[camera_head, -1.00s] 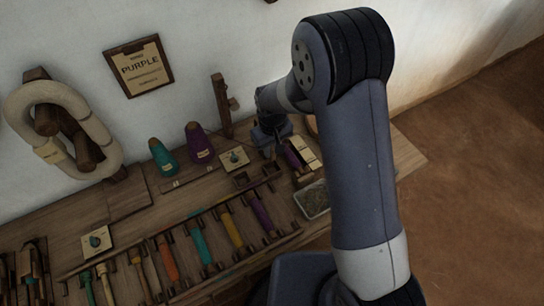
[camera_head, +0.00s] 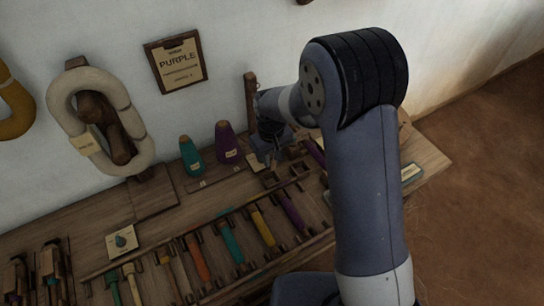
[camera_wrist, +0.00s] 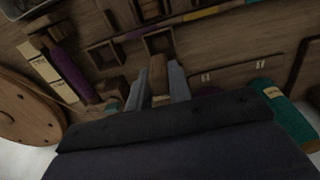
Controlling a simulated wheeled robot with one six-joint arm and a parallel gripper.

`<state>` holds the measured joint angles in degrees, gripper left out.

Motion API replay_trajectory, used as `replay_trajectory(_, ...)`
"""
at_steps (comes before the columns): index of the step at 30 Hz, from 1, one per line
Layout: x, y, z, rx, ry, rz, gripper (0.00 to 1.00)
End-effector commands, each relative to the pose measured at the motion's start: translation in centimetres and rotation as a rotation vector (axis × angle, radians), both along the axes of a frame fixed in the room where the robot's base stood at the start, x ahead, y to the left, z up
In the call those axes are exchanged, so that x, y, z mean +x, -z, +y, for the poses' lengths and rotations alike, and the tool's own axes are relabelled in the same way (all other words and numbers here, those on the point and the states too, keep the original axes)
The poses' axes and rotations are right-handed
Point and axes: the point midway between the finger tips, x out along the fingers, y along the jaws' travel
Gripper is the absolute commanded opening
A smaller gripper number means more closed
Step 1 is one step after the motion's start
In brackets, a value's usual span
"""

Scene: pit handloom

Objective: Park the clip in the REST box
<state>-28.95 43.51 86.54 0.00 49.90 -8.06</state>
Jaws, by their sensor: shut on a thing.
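My gripper (camera_wrist: 158,88) is shut on a brown wooden clip (camera_wrist: 158,72), which stands up between the two grey fingers in the wrist view. In the head view my gripper (camera_head: 270,154) hangs over the bench, right of the purple cone. Two small open wooden boxes show in the wrist view, one (camera_wrist: 120,55) to the left of the clip and one (camera_wrist: 172,40) just beyond its tip. Both look empty. I cannot read a REST label on either. Whether the clip touches a box I cannot tell.
A purple cone (camera_head: 228,145) and a teal cone (camera_head: 191,158) stand at the back of the bench near my gripper. An upright wooden post (camera_head: 251,100) is behind it. A round wooden disc (camera_wrist: 25,112) and a purple bobbin (camera_wrist: 72,68) lie left in the wrist view.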

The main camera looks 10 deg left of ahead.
Motion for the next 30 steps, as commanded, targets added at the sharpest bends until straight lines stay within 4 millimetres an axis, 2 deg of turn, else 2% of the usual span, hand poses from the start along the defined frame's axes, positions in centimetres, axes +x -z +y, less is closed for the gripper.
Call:
replay_trajectory(18, -0.1, 6.4, 0.0, -0.001, -0.001, 0.001, 0.0)
replay_trajectory(24, 0.0, 7.5, 0.0, -0.001, -0.001, 0.001, 0.0)
replay_trajectory(30, 0.0, 7.6, 0.0, 0.0, -0.001, 0.0, 0.0)
